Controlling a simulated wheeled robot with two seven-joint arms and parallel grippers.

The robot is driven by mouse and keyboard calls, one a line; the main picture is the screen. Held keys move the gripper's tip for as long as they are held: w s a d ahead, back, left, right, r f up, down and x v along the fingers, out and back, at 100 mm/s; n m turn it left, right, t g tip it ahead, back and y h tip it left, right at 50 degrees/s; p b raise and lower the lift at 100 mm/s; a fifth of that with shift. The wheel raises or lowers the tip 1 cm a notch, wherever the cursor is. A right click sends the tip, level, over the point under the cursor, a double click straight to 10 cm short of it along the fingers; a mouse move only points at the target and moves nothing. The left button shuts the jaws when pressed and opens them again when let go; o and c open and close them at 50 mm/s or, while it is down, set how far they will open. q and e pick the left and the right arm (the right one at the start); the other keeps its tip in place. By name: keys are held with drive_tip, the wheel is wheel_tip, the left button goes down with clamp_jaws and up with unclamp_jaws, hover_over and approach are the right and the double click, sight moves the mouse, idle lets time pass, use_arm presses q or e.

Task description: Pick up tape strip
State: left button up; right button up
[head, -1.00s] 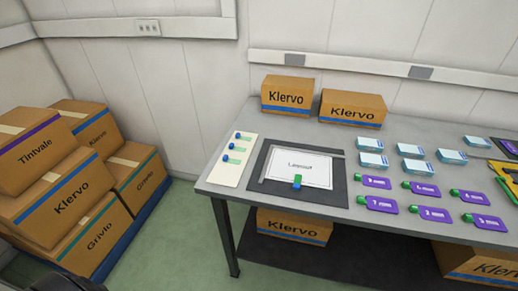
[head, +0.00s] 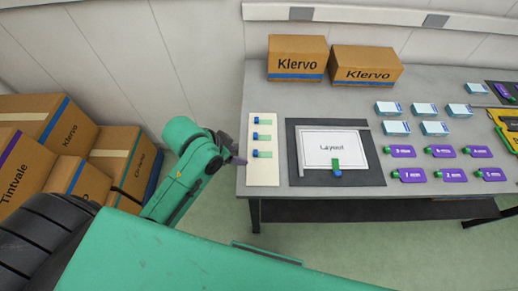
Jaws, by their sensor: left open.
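Three tape strips, each green with a blue end, lie in a column on a cream card at the left end of the table: the top strip (head: 262,121), the middle strip (head: 263,137) and the bottom strip (head: 263,153). Another green and blue strip (head: 336,167) lies on the lower edge of the white "Layout" sheet (head: 318,145). My left gripper (head: 241,160) is at the card's left edge, just left of the bottom strip. It is open and small in view, with no strip seen in it. My right gripper is out of view.
The cream card (head: 262,178) lies beside a dark mat (head: 375,177). Several purple tags (head: 412,175) and pale blue boxes (head: 388,108) cover the table (head: 440,80) further right. Two Klervo cartons (head: 297,58) stand behind. Stacked cartons (head: 75,183) fill the left.

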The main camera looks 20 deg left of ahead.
use_arm(q)
drive_tip(key=w+d+r+m+g+h, duration=0.1)
drive_tip(key=w+d+r+m+h, duration=0.1)
drive_tip(key=w+d+r+m, duration=0.3)
drive_tip(key=m+g, duration=0.3)
drive_tip(key=m, duration=0.1)
approach(254, 152)
drive_tip(key=shift+y, duration=0.3)
drive_tip(key=p+x, duration=0.1)
drive_tip(key=x, duration=0.1)
drive_tip(key=p+x, duration=0.1)
drive_tip(key=x, duration=0.2)
drive_tip(key=p+x, duration=0.1)
drive_tip(key=x, duration=0.2)
drive_tip(key=shift+d, duration=0.3)
drive_tip(key=shift+f, duration=0.1)
drive_tip(key=c, duration=0.9)
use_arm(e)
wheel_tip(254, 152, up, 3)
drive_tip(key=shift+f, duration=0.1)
